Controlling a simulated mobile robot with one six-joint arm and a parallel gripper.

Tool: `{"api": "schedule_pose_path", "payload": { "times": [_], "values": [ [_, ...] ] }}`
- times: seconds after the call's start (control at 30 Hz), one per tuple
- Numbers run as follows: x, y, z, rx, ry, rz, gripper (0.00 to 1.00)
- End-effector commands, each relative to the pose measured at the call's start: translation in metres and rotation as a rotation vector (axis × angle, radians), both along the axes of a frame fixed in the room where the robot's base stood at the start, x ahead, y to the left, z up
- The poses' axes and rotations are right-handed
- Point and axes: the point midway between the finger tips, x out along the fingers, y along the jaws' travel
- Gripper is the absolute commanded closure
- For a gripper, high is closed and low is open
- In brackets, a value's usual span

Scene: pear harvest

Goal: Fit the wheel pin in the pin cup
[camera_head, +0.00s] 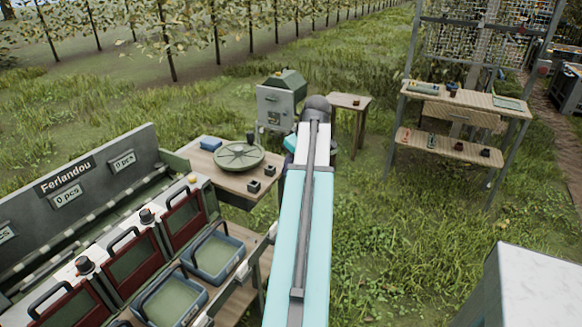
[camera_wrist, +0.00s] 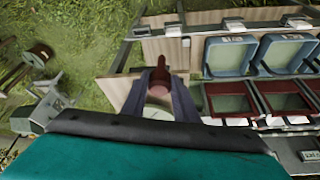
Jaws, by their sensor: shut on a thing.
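In the wrist view my gripper (camera_wrist: 161,86) is shut on a dark red, rod-like thing (camera_wrist: 160,70), which I take to be the wheel pin. It sticks out past the fingertips, with a paler round part between them. In the head view my arm hides the gripper and the held thing. A green wheel-shaped disc (camera_head: 236,157) lies on a wooden table (camera_head: 212,171), with a dark knob at its back edge. Two small dark square blocks with openings, (camera_head: 255,186) and (camera_head: 269,171), stand by the table's right edge; I cannot tell whether either is the pin cup.
A blue object (camera_head: 210,143) lies on the table's back left. Blue trays (camera_head: 213,256) and red-framed bins (camera_head: 133,262) stand at the front left. A grey-green box (camera_head: 280,100) and a small wooden stool (camera_head: 350,101) stand behind. A shelf rack (camera_head: 467,100) stands right; grass lies between.

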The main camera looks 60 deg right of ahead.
Motion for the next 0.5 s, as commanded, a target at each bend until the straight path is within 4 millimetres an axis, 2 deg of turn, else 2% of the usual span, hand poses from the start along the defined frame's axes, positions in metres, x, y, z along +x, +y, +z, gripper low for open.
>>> {"api": "schedule_pose_path", "payload": {
  "times": [0.5],
  "values": [
    [0.000, 0.000, 0.022, 0.000, 0.000, 0.000, 0.97]
  ]
}}
